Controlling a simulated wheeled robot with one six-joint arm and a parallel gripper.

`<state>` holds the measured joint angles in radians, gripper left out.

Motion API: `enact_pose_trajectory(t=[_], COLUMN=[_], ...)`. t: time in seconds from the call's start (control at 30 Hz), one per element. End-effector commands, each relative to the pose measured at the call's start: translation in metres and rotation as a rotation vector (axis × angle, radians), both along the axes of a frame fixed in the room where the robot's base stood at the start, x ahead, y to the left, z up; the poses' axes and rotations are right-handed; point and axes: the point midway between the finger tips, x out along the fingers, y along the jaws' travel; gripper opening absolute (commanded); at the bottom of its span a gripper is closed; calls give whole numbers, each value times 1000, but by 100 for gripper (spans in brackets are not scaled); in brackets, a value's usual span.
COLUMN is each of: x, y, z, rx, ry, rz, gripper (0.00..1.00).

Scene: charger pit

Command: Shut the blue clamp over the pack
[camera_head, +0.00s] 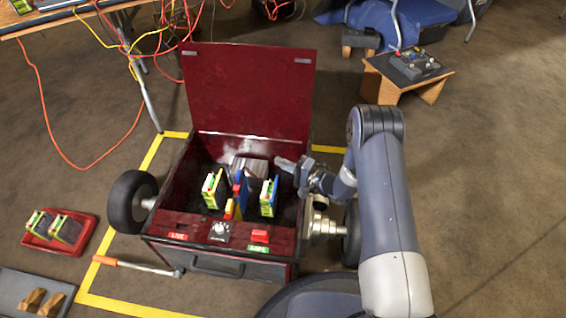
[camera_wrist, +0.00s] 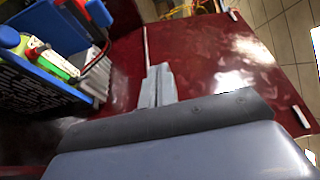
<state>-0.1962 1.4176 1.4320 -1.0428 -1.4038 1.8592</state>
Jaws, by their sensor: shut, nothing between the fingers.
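A blue upright piece (camera_head: 240,186), which looks like the clamp, stands between two packs in the open red box. A yellow part (camera_head: 229,209) sits at its front foot. A yellow-and-green pack (camera_head: 212,188) stands to its left, and another pack (camera_head: 268,197) with a blue edge stands to its right. My gripper (camera_head: 280,162) is shut and empty, above the right rear of the box, apart from the blue piece. The wrist view shows its closed fingers (camera_wrist: 157,88) against the red lid, with a blue-sided pack (camera_wrist: 45,80) at left. I cannot tell the clamp's exact angle.
The red box (camera_head: 170,220) has its lid (camera_head: 250,90) raised behind, and wheels either side. A front panel carries a dial (camera_head: 219,232) and a red switch (camera_head: 260,236). A red tray (camera_head: 85,240) with packs and an orange-handled bar (camera_head: 135,266) lie at left.

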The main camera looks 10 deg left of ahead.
Motion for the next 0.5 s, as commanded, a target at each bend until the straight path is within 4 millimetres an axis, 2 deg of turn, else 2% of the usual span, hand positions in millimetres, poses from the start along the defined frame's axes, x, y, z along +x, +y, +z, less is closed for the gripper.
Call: enact_pose_trajectory(t=[0.17,0.27,0.5], x=[0,-3,-20], y=[-3,-12,-57], z=[0,2,3], rx=[0,0,0], ry=[0,0,4], rz=[-1,-3,-6], gripper=[0,0,0])
